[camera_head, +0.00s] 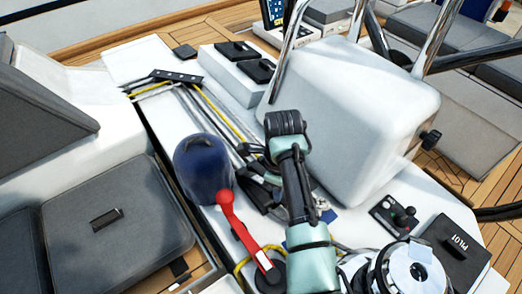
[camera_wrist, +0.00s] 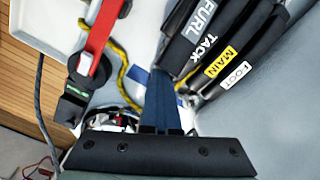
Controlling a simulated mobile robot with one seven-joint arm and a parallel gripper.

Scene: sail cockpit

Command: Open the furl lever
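The furl lever (camera_wrist: 192,35) is a black handle with white FURL lettering, the leftmost of a row in the wrist view. Beside it lie black levers marked TACK (camera_wrist: 215,45), MAIN (camera_wrist: 225,62) and FOOT (camera_wrist: 240,75). In the head view the black lever group (camera_head: 257,190) is partly hidden behind my arm. My gripper (camera_wrist: 160,76) shows as dark blue fingers close together, apparently shut with nothing between them. Their tips are by the lower end of the furl lever; I cannot tell whether they touch it. The head view does not clearly show the fingertips.
A red winch handle (camera_head: 237,228) lies left of my arm; it also shows in the wrist view (camera_wrist: 100,30). A dark blue covered winch (camera_head: 202,168) stands behind it. A white console (camera_head: 355,110) rises at the right. A chrome-topped winch (camera_head: 412,270) is at lower right.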

